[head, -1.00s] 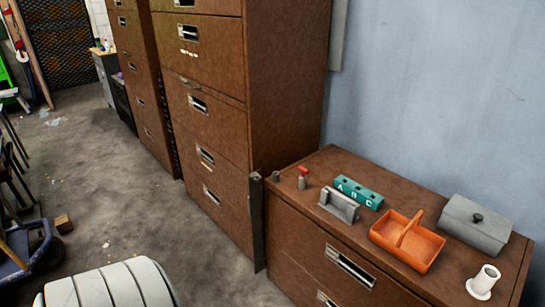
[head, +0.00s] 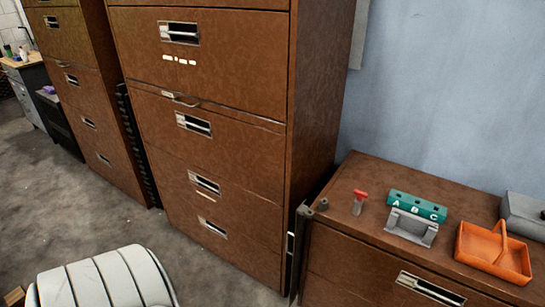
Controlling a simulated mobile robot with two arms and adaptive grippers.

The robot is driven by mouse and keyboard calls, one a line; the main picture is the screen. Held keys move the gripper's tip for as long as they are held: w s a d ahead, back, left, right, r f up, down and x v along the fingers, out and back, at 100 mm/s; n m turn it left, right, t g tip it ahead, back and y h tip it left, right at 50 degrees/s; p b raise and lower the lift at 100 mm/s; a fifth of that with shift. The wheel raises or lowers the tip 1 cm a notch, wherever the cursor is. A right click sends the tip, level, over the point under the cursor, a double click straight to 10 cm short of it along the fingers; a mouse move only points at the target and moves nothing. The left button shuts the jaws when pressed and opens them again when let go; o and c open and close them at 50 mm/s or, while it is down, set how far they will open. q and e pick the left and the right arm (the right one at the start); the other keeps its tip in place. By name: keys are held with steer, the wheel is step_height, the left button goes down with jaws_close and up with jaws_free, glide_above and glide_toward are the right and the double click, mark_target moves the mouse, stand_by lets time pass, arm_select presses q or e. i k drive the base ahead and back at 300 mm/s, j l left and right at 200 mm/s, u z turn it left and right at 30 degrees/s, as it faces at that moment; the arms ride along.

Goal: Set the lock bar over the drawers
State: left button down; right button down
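A tall brown cabinet (head: 206,101) with several drawers stands in the middle of the view, its drawers shut. A low brown cabinet (head: 342,267) with drawers stands to its right against the blue wall. A dark upright bar (head: 300,252) stands at the front left corner of the low cabinet, close beside the tall one. It may be the lock bar; I cannot tell whether it is fastened. A red-topped small object (head: 359,202) stands on the low cabinet. Neither of my grippers is in view.
On the low cabinet are a green block lettered A B C (head: 417,206), a grey holder (head: 411,227), an orange tray (head: 494,252) and a grey box (head: 524,215). A white ribbed seat-like thing (head: 105,280) stands at the bottom left.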

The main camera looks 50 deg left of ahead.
mark_target(302, 211)
steer(key=k+j, duration=0.1)
steer(key=j, duration=0.35)
steer(key=k+j, duration=0.15)
steer(key=j, duration=0.25)
steer(key=k+j, duration=0.1)
steer(key=j, duration=0.35)
steer(key=k+j, duration=0.1)
steer(key=j, duration=0.35)
steer(key=k+j, duration=0.15)
steer(key=j, duration=0.25)
steer(key=i+j+z, duration=0.25)
steer(key=i+j, duration=0.25)
steer(key=i+j+z, duration=0.25)
steer(key=i+j, duration=0.15)
steer(key=j, duration=0.2)
